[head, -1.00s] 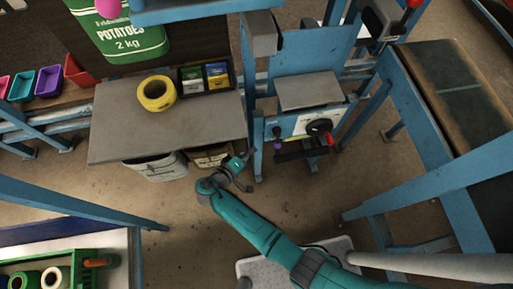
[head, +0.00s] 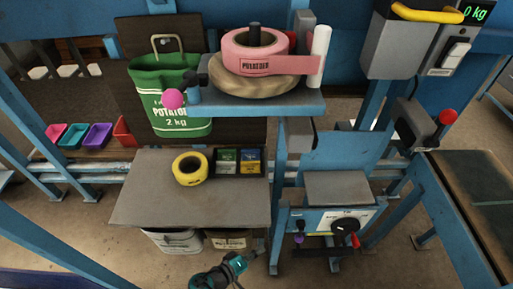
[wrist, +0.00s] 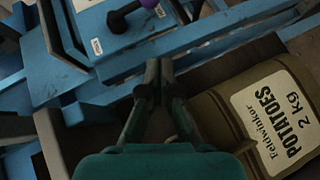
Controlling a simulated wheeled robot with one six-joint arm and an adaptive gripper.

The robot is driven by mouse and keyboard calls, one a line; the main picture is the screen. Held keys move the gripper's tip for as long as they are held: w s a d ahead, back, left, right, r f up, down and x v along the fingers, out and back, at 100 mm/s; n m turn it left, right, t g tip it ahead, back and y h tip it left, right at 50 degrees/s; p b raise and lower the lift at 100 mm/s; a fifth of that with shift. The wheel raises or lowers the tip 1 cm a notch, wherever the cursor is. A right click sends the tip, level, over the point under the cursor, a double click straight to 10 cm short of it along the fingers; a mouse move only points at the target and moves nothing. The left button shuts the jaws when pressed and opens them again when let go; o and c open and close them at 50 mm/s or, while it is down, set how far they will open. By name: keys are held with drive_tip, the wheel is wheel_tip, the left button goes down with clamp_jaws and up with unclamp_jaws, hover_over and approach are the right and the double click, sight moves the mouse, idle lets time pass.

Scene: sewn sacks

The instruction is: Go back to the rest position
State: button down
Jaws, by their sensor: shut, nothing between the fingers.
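My gripper (wrist: 158,75) is shut and empty in the wrist view, its dark fingertips together. In the head view my gripper (head: 262,248) is at the bottom middle, below the front right corner of the grey table and left of the blue machine stand. In the wrist view a brown sack labelled POTATOES 2 kg (wrist: 235,120) lies to the right of my fingers, apart from them as far as I can tell.
The grey table (head: 140,200) carries yellow tape (head: 190,169) and a black tray (head: 217,170) of packets. Bins (head: 172,241) stand beneath it. A green potato sack (head: 160,95) hangs behind. The blue machine (head: 330,219) stands to the right, close to my gripper.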

drive_tip(key=s+d+f+n+g+y, duration=0.1)
drive_tip(key=s+d+f+y, duration=0.2)
drive_tip(key=s+d+f, duration=0.3)
drive_tip(key=s+d+f+n+y, duration=0.1)
drive_tip(key=s+d+f+y, duration=0.25)
drive_tip(key=d, duration=0.45)
drive_tip(key=s+d+r+y, duration=0.1)
drive_tip(key=s+d+y, duration=0.1)
drive_tip(key=s, duration=0.6)
drive_tip(key=s+r+m+t, duration=0.2)
drive_tip(key=s+r, duration=0.2)
drive_tip(key=r, duration=0.7)
drive_tip(key=s+d+r+m+t+y, duration=0.1)
drive_tip(key=s+r, duration=0.4)
drive_tip(key=r, duration=0.5)
drive_tip(key=s+r+m+t+y, duration=0.1)
drive_tip(key=s+r+m+t, duration=0.2)
drive_tip(key=r, duration=0.8)
drive_tip(key=shift+s+d+r+m+t, duration=0.2)
drive_tip(key=shift+s+r+m+t, duration=0.2)
drive_tip(key=shift+s, duration=0.45)
drive_tip(key=shift+y, duration=0.25)
